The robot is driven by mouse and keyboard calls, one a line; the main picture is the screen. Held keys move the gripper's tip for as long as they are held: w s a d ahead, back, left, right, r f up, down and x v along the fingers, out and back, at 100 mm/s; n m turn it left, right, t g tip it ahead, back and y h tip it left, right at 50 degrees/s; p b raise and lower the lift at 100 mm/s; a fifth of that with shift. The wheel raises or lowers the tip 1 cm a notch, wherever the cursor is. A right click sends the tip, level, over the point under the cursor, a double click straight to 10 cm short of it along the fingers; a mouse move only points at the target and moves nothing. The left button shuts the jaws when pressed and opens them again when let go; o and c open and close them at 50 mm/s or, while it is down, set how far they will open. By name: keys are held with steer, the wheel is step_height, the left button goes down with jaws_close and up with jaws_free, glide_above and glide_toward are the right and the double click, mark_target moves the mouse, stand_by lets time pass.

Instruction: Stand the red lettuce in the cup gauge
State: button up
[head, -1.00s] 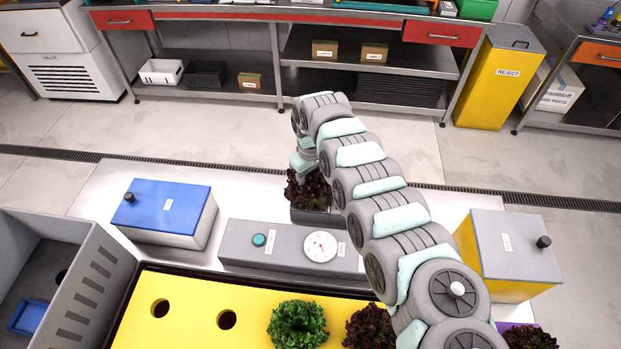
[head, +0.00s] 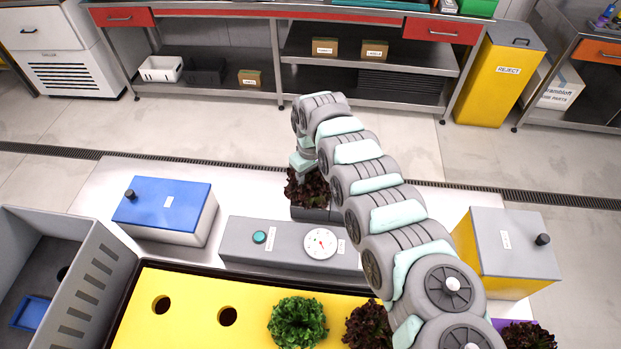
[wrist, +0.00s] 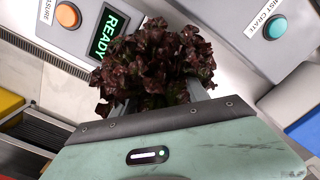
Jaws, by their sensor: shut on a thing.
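The red lettuce (wrist: 155,62), dark and leafy, is between the fingers of my gripper (wrist: 160,97) in the wrist view, and the gripper is shut on it. In the head view the red lettuce (head: 309,192) shows under my gripper (head: 304,172), upright, at the back edge of a small grey unit (head: 318,216). In the wrist view a unit with a green READY display (wrist: 109,33) and an orange button stands beside the lettuce; it appears to be the cup gauge. The cup and the lettuce's base are hidden, so I cannot tell whether they touch.
A grey console (head: 285,245) with a teal button and dial stands in front. A blue-lidded box (head: 165,208) is left, a grey-lidded yellow box (head: 513,250) right. A yellow tray (head: 190,318) holds green lettuce (head: 298,322) and another red lettuce (head: 368,326).

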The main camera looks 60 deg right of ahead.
steer(key=o, duration=1.5)
steer(key=shift+o, duration=0.4)
steer(key=o, duration=0.3)
steer(key=shift+r, duration=0.15)
step_height(320, 180, up, 7)
steer(key=p, duration=0.7)
